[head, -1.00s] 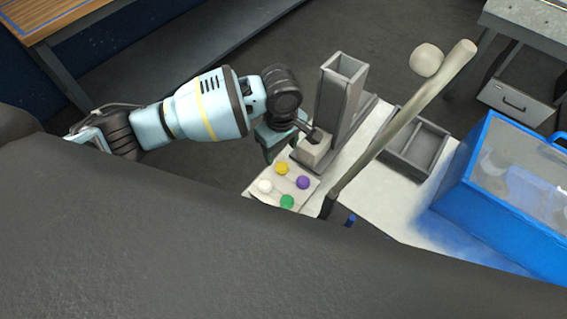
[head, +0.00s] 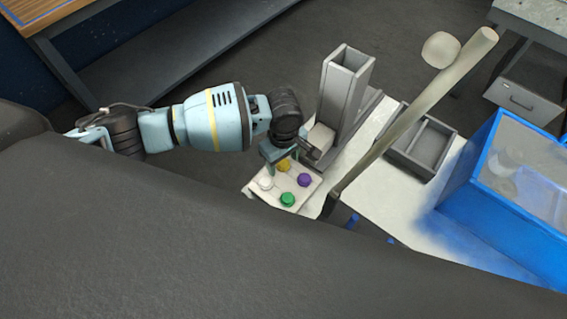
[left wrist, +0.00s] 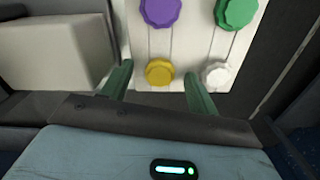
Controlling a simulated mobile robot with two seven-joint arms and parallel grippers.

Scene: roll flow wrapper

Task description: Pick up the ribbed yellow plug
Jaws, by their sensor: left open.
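The ribbed yellow plug (head: 284,165) sits on a pale board (head: 274,194) with a purple plug (head: 304,180), a green plug (head: 288,199) and a white plug (head: 265,183). My left gripper (head: 285,160) is open above the board, close to the yellow plug and partly covering it in the head view. In the left wrist view the yellow plug (left wrist: 160,72) lies ahead between the two green fingers (left wrist: 159,80), nearer the left one. The white plug (left wrist: 217,75) is beside the right fingertip. I cannot tell if the fingers touch anything. My right gripper is not in view.
A tall grey open chute (head: 345,85) and a pale block (head: 322,136) stand just behind the board. A pale slanted pole (head: 415,112) crosses to the right. Beyond it are a grey divided tray (head: 425,148) and a blue bin (head: 470,195).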

